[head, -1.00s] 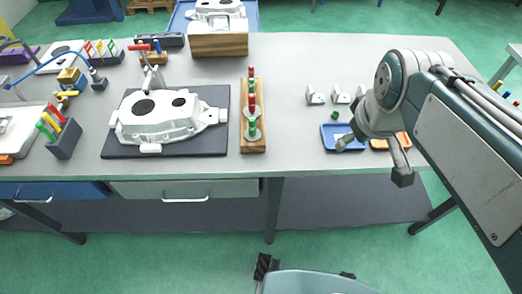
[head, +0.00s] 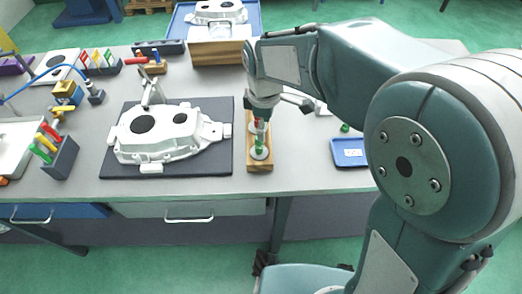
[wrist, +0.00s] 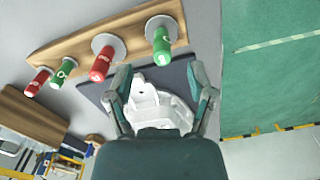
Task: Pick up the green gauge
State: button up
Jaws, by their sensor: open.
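A wooden rack (head: 259,166) stands on the bench and holds a row of red and green gauges. Its near green gauge (head: 259,143) shows partly below my gripper in the head view. In the wrist view this green gauge (wrist: 162,45) is at the end of the row, standing in a pale round collar. A red gauge (wrist: 103,62), another green gauge (wrist: 63,72) and another red gauge (wrist: 36,82) follow along the rack. My gripper (wrist: 162,82) is open and empty, its fingers apart. In the head view it is over the rack, partly hiding it.
A white casting (head: 165,135) lies on a dark mat (head: 215,165) left of the rack. A blue tray (head: 349,153) and a small green object (head: 345,127) are to the right. A dark holder (head: 60,160) holds coloured handles.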

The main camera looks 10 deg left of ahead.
aim_at(258, 143)
jog(key=f, duration=0.2)
jog(key=a+f, duration=0.1)
jog(key=f, duration=0.3)
jog(key=shift+a+f, duration=0.3)
jog(key=shift+d+f, duration=0.25)
jog(key=shift+f, duration=0.15)
jog(key=shift+a, duration=0.15)
grip_shut()
